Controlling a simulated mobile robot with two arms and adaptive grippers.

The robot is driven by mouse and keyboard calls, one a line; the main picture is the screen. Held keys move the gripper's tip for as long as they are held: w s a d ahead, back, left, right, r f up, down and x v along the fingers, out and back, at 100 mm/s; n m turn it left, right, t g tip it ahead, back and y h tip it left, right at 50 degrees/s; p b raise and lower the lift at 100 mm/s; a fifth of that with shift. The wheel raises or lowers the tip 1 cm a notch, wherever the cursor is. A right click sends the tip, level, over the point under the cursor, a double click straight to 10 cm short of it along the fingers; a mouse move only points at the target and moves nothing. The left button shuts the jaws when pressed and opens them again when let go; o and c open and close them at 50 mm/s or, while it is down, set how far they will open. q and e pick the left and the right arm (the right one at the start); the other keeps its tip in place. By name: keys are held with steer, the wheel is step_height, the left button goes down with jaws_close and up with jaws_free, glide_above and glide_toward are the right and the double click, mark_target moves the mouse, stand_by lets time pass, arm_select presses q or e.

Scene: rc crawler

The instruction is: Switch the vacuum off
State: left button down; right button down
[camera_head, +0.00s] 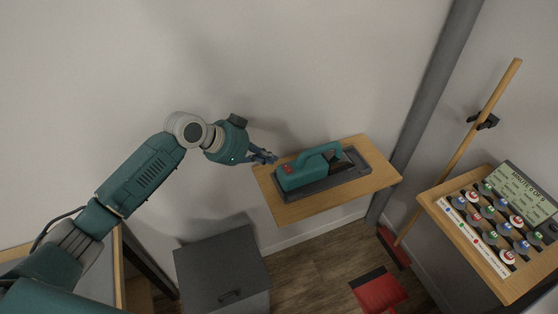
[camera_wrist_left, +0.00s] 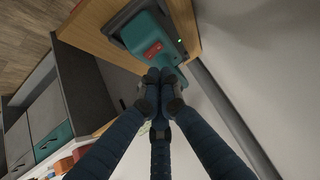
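The vacuum (camera_head: 303,174) is a teal hand-held unit with a loop handle and a dark, clear-looking front. It lies on a dark grey base (camera_head: 335,183) on a wooden wall shelf (camera_head: 300,211). A red switch (camera_head: 288,169) is on its left end; the red switch also shows in the left wrist view (camera_wrist_left: 152,50), with a small green light (camera_wrist_left: 180,41) near it. My left gripper (camera_head: 268,157) is just left of the vacuum's switch end. Its fingertips (camera_wrist_left: 162,77) are together and empty, close to the switch; I cannot tell if they touch the vacuum. My right gripper is out of view.
A grey cabinet (camera_head: 222,272) stands below the shelf at left. At right, a wooden table (camera_head: 461,238) holds a board of round pieces, and a broom (camera_head: 458,154) leans near a grey pipe (camera_head: 432,82).

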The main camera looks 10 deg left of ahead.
arm_select(q)
steer(key=v, duration=0.5)
stand_by(0.4)
